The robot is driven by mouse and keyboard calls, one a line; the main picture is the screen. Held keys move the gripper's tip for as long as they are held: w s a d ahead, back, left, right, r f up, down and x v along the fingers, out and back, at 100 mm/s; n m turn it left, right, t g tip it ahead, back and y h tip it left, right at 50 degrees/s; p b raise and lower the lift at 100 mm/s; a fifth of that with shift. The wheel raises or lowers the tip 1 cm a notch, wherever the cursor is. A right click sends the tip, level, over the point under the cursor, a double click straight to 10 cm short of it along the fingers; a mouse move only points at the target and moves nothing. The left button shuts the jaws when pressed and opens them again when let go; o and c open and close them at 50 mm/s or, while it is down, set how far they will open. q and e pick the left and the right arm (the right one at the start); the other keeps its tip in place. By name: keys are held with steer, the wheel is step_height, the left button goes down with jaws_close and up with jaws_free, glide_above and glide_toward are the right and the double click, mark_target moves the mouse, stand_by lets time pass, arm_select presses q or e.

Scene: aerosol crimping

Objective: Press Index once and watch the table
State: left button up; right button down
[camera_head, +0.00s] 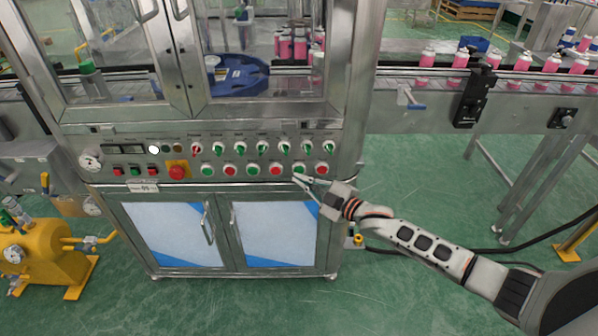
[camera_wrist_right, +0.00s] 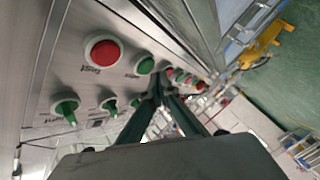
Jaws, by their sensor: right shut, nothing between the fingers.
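The control panel (camera_head: 130,150) spans the front of the crimping machine, with a row of selector switches above a row of round green and red buttons. My right gripper (camera_head: 299,179) is shut and empty, its tips just below the green button (camera_head: 298,168) near the right end of the lower row. In the right wrist view my fingers (camera_wrist_right: 158,90) are together, close to a green button (camera_wrist_right: 145,65), with a red button (camera_wrist_right: 102,51) beside it. Labels are too small to tell which is Index. The blue round table (camera_head: 240,80) is behind the machine's glass. My left gripper is out of view.
A red emergency button (camera_head: 177,172) on a yellow plate sits at the panel's left. Pink cans (camera_head: 460,60) stand on the conveyor (camera_head: 430,112) at the right. A yellow pump (camera_head: 55,255) stands at lower left. Green floor (camera_head: 420,185) is open to the right.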

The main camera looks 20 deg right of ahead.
stand_by(0.4)
steer(key=shift+w+d, duration=0.1)
steer(key=shift+w, duration=0.3)
